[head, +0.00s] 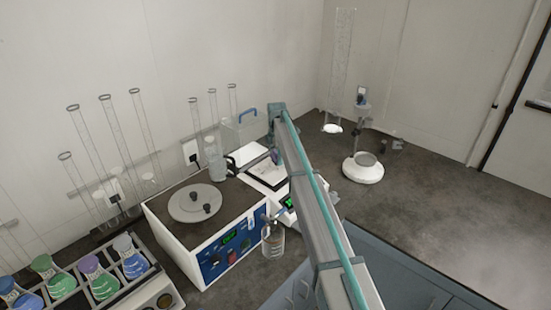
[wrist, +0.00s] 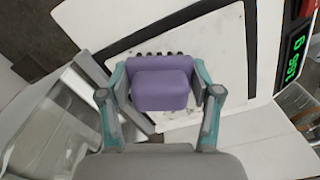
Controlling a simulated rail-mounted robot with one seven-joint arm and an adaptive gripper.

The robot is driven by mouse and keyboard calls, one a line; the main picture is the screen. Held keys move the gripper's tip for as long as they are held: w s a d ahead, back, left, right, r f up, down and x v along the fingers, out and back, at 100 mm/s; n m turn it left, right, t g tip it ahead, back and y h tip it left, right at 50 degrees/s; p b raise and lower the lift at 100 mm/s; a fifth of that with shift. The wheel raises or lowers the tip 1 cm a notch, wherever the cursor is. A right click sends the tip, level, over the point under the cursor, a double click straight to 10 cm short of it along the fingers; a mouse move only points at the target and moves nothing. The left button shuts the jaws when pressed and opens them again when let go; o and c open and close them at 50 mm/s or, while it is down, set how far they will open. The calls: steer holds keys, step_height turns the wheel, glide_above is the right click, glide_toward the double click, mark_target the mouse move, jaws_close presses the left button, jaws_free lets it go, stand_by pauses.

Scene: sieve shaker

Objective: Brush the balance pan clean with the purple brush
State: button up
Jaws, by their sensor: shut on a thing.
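The purple brush (wrist: 160,84) is held between the two fingers of my gripper (wrist: 161,100) in the wrist view. A row of dark bristle tufts shows along its far edge. Behind it lies the white balance pan (wrist: 205,60), with small dark specks near the brush. Whether the bristles touch the pan, I cannot tell. In the head view the balance (head: 262,176) stands right of the blue-fronted box, with its green display (head: 288,202) lit. A bit of the purple brush (head: 274,157) shows there over the pan; my arm hides the balance's right side.
A white box with a blue front (head: 225,245) and a round lid stands left of the balance. Tall glass cylinders line the wall. The bench at right is mostly clear.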

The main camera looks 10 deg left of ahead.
steer(key=shift+w+d+r, duration=0.15)
steer(key=shift+w+d, duration=0.1)
steer(key=shift+w, duration=0.1)
step_height(320, 180, up, 3)
steer(key=shift+s+a+r+p, duration=0.1)
steer(key=shift+s+r+p, duration=0.1)
steer(key=shift+p, duration=0.3)
steer(key=shift+w+r+p, duration=0.15)
steer(key=shift+r+p, duration=0.25)
steer(key=shift+r, duration=0.55)
steer(key=shift+r+p, duration=0.35)
steer(key=shift+r, duration=0.95)
